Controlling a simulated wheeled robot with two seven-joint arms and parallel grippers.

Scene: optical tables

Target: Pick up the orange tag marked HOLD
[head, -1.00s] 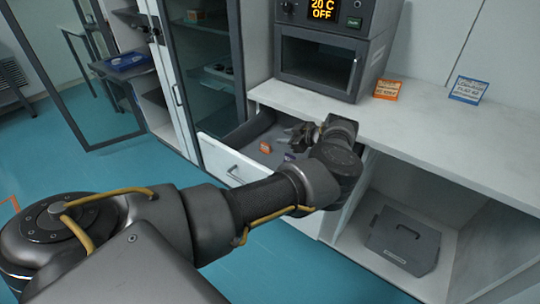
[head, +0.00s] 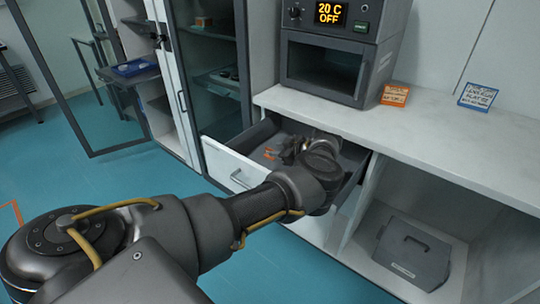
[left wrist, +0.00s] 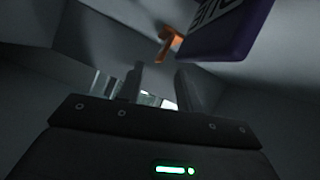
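A small orange tag (head: 270,153) lies in the open drawer (head: 233,160) under the counter. In the left wrist view an orange piece (left wrist: 168,43) shows beyond the fingertips, beside a purple block-like tag (left wrist: 225,28) with white letters cut off by the frame. I cannot read any lettering on the orange piece. My left gripper (head: 284,151) is down in the drawer, just right of the orange tag. Its two fingers stand apart in the left wrist view (left wrist: 160,82), with nothing between them. The purple tag is hidden in the head view. My right gripper is not in view.
An oven (head: 325,70) reading 20 C OFF stands on the counter (head: 430,125). A grey case (head: 412,252) sits in the open cabinet bay below. The drawer walls surround my gripper.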

